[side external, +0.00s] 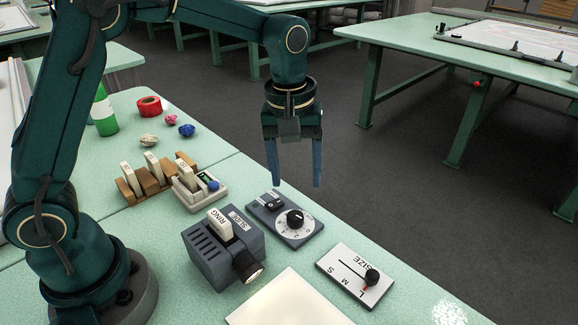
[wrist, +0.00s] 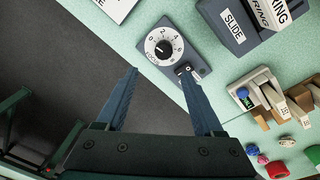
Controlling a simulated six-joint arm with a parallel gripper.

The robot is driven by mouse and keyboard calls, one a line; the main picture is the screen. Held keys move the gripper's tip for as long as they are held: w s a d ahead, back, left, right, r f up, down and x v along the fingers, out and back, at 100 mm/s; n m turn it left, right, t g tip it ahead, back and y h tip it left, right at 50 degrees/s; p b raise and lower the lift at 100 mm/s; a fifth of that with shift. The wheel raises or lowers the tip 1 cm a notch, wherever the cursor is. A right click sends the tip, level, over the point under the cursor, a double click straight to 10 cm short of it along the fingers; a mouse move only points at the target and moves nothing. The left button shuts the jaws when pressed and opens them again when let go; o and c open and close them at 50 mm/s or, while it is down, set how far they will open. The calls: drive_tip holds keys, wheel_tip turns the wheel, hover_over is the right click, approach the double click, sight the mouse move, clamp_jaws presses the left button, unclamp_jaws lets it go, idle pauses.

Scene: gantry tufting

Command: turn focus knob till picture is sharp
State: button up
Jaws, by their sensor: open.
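The focus unit is a dark grey box (side external: 268,205) with a white numbered dial and a black knob (side external: 295,219). In the wrist view the knob (wrist: 163,49) lies just beyond my fingertips, with a small black switch beside the dial. My gripper (side external: 294,185) is open and empty, pointing down above the unit and apart from it. Both fingers also show in the wrist view (wrist: 158,72). A grey slide projector (side external: 215,262) holds a slide marked RING (side external: 222,226). A pale blank panel (side external: 285,302) is partly cut off in front; no projected picture shows on it.
A white SIZE slider box (side external: 345,279) with a black knob stands right of the panel. The table edge runs close behind the focus unit.

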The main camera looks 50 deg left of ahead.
sight(295, 216)
drive_tip(key=shift+g, duration=0.5)
drive_tip(key=f, duration=0.6)
drive_tip(key=shift+s+d+f, duration=0.25)
drive_tip(key=shift+s+f, duration=0.05)
drive_tip(key=shift+f, duration=0.8)
clamp_jaws()
